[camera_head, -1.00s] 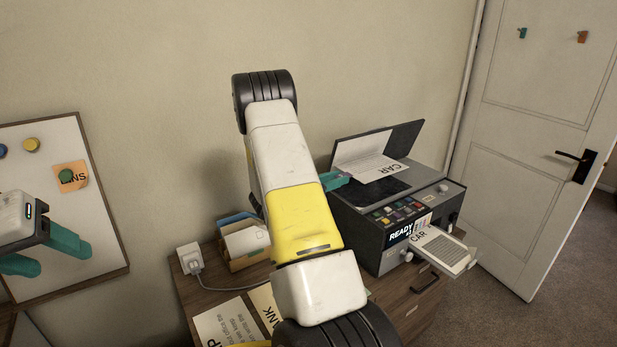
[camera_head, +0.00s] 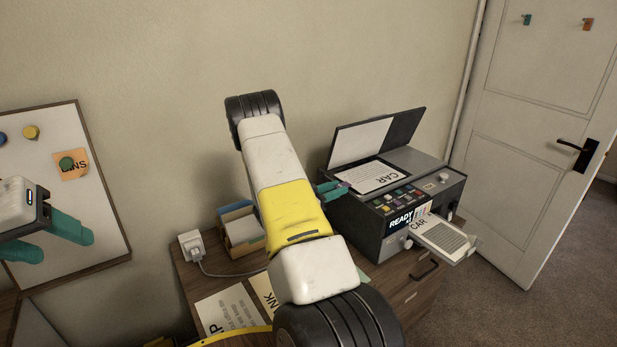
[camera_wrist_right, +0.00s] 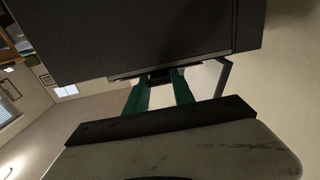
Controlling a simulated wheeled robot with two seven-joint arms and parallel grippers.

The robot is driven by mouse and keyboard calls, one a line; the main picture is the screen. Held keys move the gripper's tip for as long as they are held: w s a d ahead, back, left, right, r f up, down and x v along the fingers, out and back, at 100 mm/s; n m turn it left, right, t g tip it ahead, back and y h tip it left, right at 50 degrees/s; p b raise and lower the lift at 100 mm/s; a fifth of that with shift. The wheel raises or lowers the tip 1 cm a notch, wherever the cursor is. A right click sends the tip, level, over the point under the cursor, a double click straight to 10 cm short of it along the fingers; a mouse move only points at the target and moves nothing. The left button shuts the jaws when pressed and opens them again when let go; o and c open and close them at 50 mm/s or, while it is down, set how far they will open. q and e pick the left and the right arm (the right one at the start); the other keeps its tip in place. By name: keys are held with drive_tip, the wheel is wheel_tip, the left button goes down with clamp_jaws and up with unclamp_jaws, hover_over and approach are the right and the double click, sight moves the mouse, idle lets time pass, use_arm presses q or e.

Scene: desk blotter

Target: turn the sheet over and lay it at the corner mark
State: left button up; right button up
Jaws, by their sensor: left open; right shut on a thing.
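A white sheet (camera_head: 372,177) printed "CAR" lies print side up, close to flat, on the glass area of the open copier (camera_head: 395,205); the word is upside down in the head view. My right gripper (camera_head: 340,189) is shut on the sheet's left edge at the copier's left side. Its teal fingers also show in the right wrist view (camera_wrist_right: 160,86), against the copier's dark body. My left gripper (camera_head: 48,238) is open and empty at the far left, in front of the pinboard. I cannot make out the corner mark.
The copier's lid (camera_head: 402,130) stands open behind the sheet. A second "CAR" page (camera_head: 440,236) lies in the front tray. A paper box (camera_head: 243,235), a plug adapter (camera_head: 190,245) and printed papers (camera_head: 232,310) are on the desk left of the copier. The door (camera_head: 535,150) is right.

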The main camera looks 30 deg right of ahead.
drive_tip(key=shift+f, duration=0.2)
drive_tip(key=o, duration=1)
drive_tip(key=shift+o, duration=0.2)
drive_tip(key=o, duration=0.6)
drive_tip(key=shift+o, duration=0.2)
drive_tip(key=shift+a, duration=0.1)
drive_tip(key=a, duration=0.5)
drive_tip(key=shift+s+a, duration=0.1)
drive_tip(key=shift+s, duration=0.1)
